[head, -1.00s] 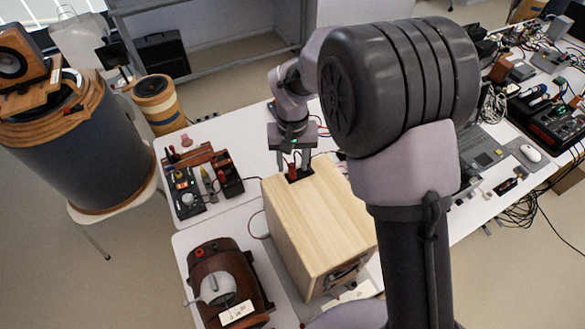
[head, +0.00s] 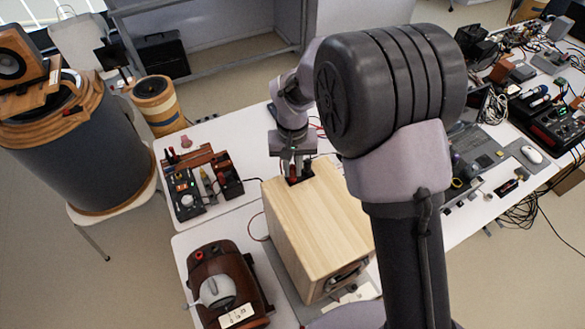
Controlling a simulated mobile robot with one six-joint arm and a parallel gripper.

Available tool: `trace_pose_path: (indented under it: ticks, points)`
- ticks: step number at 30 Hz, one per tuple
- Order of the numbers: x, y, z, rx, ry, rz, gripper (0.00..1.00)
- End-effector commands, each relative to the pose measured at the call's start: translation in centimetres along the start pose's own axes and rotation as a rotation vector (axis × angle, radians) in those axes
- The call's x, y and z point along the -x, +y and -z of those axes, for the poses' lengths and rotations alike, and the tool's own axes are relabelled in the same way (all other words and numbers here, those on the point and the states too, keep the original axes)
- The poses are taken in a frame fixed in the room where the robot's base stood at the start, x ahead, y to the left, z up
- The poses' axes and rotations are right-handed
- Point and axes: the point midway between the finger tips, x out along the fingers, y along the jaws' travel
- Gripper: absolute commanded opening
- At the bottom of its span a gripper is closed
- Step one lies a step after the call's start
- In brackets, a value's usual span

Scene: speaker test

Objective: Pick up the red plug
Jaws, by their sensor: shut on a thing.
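The red plug (head: 292,170) stands at the black terminal plate (head: 299,178) on the far end of the wooden speaker box (head: 322,218). My gripper (head: 293,173) is at the plug, with its fingers closed around it. The fingers hide most of the plug, and only a small red part shows. I cannot tell whether the plug is still seated in the plate.
A laptop (head: 478,147) and several cables are at the right.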

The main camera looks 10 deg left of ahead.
Motion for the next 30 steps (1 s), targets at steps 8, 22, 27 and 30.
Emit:
trace_pose_path:
  ticks: [8, 22, 27, 30]
  points:
    - [3.5, 0.6, -0.1, -0.003, 0.003, 0.001, 0.0]
    - [4.4, 12.4, -3.5, -0.005, 0.002, 0.0, 0.0]
    - [4.7, 14.9, -4.3, -0.002, 0.001, 0.0, 0.0]
    - [4.8, 15.4, -4.4, 0.0, 0.001, 0.0, 0.0]
